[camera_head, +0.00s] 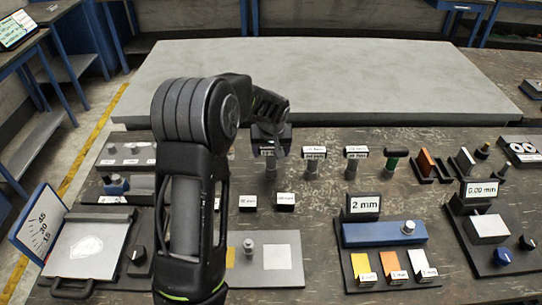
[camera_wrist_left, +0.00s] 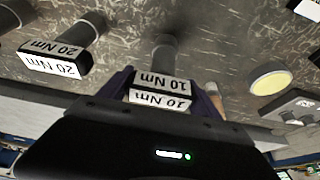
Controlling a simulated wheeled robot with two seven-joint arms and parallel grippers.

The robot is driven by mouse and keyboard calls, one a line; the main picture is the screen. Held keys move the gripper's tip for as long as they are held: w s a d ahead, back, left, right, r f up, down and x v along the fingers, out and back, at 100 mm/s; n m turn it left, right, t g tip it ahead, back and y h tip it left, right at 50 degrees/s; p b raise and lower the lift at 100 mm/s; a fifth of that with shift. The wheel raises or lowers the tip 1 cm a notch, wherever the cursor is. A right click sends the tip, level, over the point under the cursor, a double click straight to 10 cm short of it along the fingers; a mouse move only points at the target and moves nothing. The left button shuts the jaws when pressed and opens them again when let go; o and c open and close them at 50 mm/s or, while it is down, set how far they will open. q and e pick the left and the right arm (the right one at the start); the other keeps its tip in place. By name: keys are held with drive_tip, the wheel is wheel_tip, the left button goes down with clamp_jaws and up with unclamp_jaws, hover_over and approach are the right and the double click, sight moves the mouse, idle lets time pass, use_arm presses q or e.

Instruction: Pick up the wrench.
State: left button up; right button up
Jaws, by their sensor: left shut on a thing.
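The wrench (camera_wrist_left: 163,83) with the white 10 Nm label sits between the two fingers of my left gripper (camera_wrist_left: 163,95) in the left wrist view. The gripper is shut on its labelled block, and its grey round shaft points away from the camera. In the head view my left gripper (camera_head: 270,143) is over the row of wrenches, and the held wrench's grey shaft (camera_head: 270,168) shows below it. Whether it touches the bench cannot be told. My right gripper is not in view.
Two similar labelled wrenches (camera_head: 313,163) (camera_head: 356,163) stand just right of the held one; the near one reads 20 Nm (camera_wrist_left: 58,60) in the wrist view. A green-handled tool (camera_head: 392,163) is further right. A grey slab (camera_head: 330,80) lies behind.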

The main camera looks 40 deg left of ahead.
use_arm(q)
wheel_tip(320, 180, up, 8)
drive_tip(key=shift+r+b, duration=0.1)
drive_tip(key=shift+b, duration=0.5)
drive_tip(key=shift+r, duration=0.1)
